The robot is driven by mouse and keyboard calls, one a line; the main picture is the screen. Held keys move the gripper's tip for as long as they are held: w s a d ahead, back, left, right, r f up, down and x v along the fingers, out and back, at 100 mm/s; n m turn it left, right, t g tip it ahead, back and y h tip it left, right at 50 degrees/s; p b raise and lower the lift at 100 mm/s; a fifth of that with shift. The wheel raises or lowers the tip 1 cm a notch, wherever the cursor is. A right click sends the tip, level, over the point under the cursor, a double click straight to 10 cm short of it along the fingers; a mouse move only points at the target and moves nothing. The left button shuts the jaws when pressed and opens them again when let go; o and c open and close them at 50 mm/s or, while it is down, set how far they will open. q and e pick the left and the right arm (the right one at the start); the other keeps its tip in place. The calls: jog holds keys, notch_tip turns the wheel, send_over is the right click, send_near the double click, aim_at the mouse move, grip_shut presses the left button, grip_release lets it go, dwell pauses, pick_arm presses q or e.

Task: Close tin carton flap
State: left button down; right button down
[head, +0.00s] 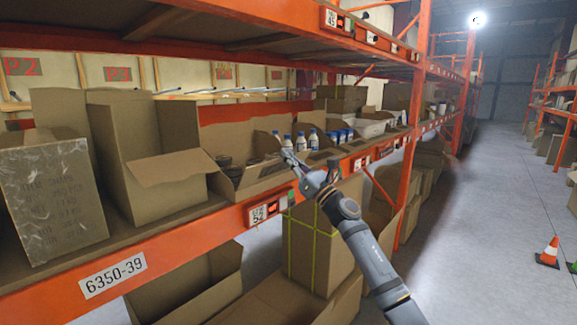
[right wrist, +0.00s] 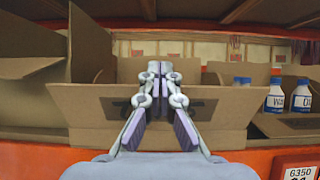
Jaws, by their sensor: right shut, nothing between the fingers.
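The tin carton (head: 262,180) is a low brown open box on the orange rack shelf, with dark tins (head: 224,161) partly visible inside in the head view. In the right wrist view its front panel (right wrist: 228,118) stands across the middle, leaning outward. My right gripper (head: 288,156) is at the carton's right end in the head view. In the right wrist view the gripper (right wrist: 160,72) is shut and empty, its fingers in front of the carton. I cannot tell whether it touches the cardboard. The left gripper is not in view.
A tall open carton (head: 112,160) stands to the left, one flap (head: 170,168) jutting toward the tins. White bottles with blue caps (head: 301,141) stand to the right; they also show in the right wrist view (right wrist: 275,98). An upper shelf beam (head: 250,15) is overhead.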

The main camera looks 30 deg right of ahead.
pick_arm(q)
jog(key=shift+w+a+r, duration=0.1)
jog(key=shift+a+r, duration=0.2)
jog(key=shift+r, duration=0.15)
pick_arm(e)
jog(key=shift+w+a+r, duration=0.15)
jog(key=shift+w+r, duration=0.2)
jog(key=shift+w, duration=0.1)
jog(key=shift+a, duration=0.15)
dwell(0.4)
jog(key=v, duration=0.7)
jog(key=shift+s, duration=0.2)
